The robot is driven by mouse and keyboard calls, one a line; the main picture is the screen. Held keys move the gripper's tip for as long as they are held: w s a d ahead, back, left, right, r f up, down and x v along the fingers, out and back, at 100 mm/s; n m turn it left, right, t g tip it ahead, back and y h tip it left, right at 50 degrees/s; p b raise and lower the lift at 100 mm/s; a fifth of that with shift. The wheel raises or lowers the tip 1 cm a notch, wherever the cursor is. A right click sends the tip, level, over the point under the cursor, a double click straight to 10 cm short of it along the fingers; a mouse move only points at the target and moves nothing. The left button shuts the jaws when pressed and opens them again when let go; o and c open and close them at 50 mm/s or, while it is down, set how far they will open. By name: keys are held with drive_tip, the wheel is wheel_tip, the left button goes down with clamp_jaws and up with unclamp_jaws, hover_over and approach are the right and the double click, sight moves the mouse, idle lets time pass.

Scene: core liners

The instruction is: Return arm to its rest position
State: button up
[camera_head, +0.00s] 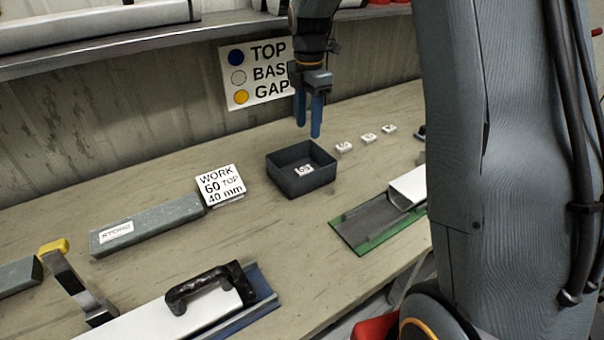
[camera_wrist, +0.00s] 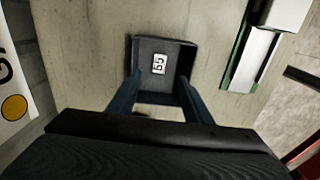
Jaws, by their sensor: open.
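My gripper (camera_head: 309,118) has two blue fingers pointing down above the dark square tray (camera_head: 283,180). The fingers are apart with nothing between them. In the wrist view my gripper (camera_wrist: 160,95) is over the near part of the tray (camera_wrist: 148,42). A small white block with dark digits (camera_head: 304,170) lies in the tray; it also shows in the wrist view (camera_wrist: 159,62). The fingertips look to be above the tray's rim, clear of the block. My arm rises up at the right of the head view.
Several small white blocks (camera_head: 368,137) stand right of the tray. A white card (camera_head: 221,184), a grey-green bar (camera_head: 146,226), a black-handled tool (camera_head: 208,290) and a green-edged tray (camera_head: 362,246) lie on the bench. A shelf (camera_head: 130,42) and a TOP/BASE/GAP sign (camera_head: 256,74) are behind.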

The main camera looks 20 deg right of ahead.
drive_tip(key=shift+r, duration=0.45)
drive_tip(key=shift+s, duration=0.1)
drive_tip(key=s+f+m, duration=0.3)
drive_tip(key=s+m, duration=0.7)
drive_tip(key=s, duration=0.2)
drive_tip(key=s+a+f+m+t, duration=0.1)
drive_tip(key=s+f+m, duration=0.2)
drive_tip(key=s+m, duration=0.8)
drive_tip(key=shift+s+f, duration=0.3)
drive_tip(key=shift+s, duration=0.85)
drive_tip(key=shift+d, duration=0.1)
